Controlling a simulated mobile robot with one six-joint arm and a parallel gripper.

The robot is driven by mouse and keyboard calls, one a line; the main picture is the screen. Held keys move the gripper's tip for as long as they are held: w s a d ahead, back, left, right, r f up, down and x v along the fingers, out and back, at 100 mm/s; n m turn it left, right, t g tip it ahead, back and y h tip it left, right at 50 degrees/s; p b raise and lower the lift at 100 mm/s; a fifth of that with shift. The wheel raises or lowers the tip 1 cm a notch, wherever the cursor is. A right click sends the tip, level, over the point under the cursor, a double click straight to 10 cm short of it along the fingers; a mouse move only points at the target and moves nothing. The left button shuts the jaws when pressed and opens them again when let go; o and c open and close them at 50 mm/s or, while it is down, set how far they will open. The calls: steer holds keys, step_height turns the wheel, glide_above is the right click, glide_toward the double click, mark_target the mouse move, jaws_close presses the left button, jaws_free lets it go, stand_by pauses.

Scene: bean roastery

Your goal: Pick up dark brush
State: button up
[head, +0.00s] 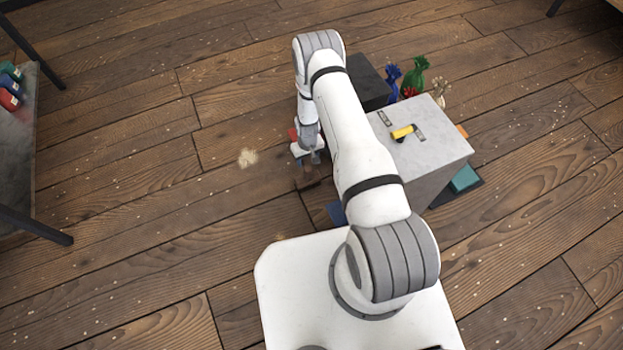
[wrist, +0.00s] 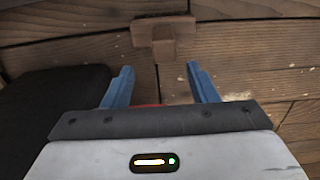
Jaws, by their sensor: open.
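A brown, T-shaped object that looks like the dark brush (wrist: 163,38) lies on the floor in the upper middle of the wrist view. In the head view a dark brown shape, likely the same brush (head: 312,181), lies just below my gripper, partly hidden by my arm. My gripper (head: 308,158) points down near the floor. In the wrist view my gripper (wrist: 160,70) is open, with its blue fingers spread on either side of the brush's narrow end. Nothing is held. A thin red-orange strip shows between the finger bases; I cannot tell what it is.
A grey cabinet (head: 438,150) with a yellow-handled object (head: 403,132) on top stands right of my arm. A black box (head: 369,88) and blue, green and pale sacks (head: 415,76) are behind it.

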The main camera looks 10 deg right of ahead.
mark_target(307, 172)
steer(key=f+b, duration=0.1)
steer(key=f, duration=0.2)
steer(key=f+b, duration=0.1)
steer(key=f, duration=0.1)
steer(key=f+b, duration=0.1)
steer(key=f, duration=0.2)
steer(key=shift+s+a+f, duration=0.2)
steer(key=shift+s+f, duration=0.15)
steer(key=shift+s, duration=0.05)
steer(key=shift+c, duration=0.5)
steer(key=shift+r, duration=0.1)
jaws_close()
